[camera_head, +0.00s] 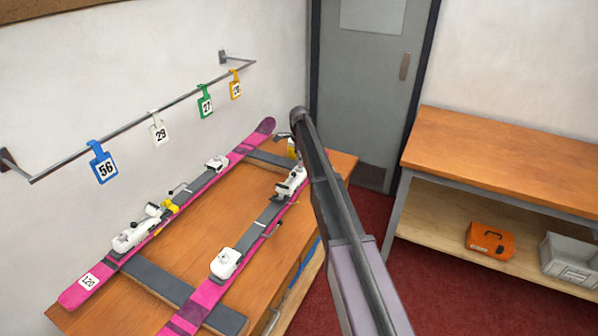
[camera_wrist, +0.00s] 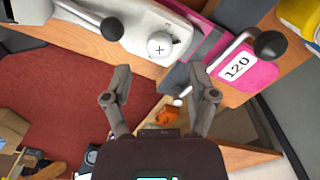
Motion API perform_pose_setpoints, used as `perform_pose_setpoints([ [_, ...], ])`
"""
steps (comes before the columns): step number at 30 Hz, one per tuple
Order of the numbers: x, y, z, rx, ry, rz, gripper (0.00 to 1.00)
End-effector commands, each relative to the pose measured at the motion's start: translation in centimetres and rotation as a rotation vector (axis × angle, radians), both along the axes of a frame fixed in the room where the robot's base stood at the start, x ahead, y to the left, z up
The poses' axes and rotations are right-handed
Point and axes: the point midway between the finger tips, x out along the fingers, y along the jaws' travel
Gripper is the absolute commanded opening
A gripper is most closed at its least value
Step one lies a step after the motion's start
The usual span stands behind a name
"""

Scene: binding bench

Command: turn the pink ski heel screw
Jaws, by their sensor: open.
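In the wrist view, a white round screw head with a dark cross (camera_wrist: 159,45) sits in a white binding housing (camera_wrist: 140,18). A pink ski end with a "120" label (camera_wrist: 248,72) is to its right. My gripper (camera_wrist: 160,72) is open and empty, its fingertips just below the screw head in the picture and to either side of it. I see no contact. In the head view, two pink skis with white bindings lie on the wooden bench: the left ski (camera_head: 78,296) and the right ski (camera_head: 208,292). My arm hides part of the right ski's far end; the gripper is not clearly visible there.
Levers with black knobs (camera_wrist: 270,45) flank the screw in the wrist view. In the head view, a wall rail (camera_head: 130,129) holds numbered tags. A second bench (camera_head: 500,160) at right has an orange case (camera_head: 490,241) and grey bin (camera_head: 572,260) below. Red floor lies between the benches.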

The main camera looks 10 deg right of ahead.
Motion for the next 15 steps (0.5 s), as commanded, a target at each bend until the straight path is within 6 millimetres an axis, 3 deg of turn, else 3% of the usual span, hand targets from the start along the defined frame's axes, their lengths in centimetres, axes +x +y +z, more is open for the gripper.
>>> perform_pose_setpoints([
  [6, 0.0, 0.0, -2.1, 0.0, 0.0, 0.0, 0.75],
  [15, 0.0, -0.1, -3.7, 0.0, 0.0, 0.0, 0.75],
])
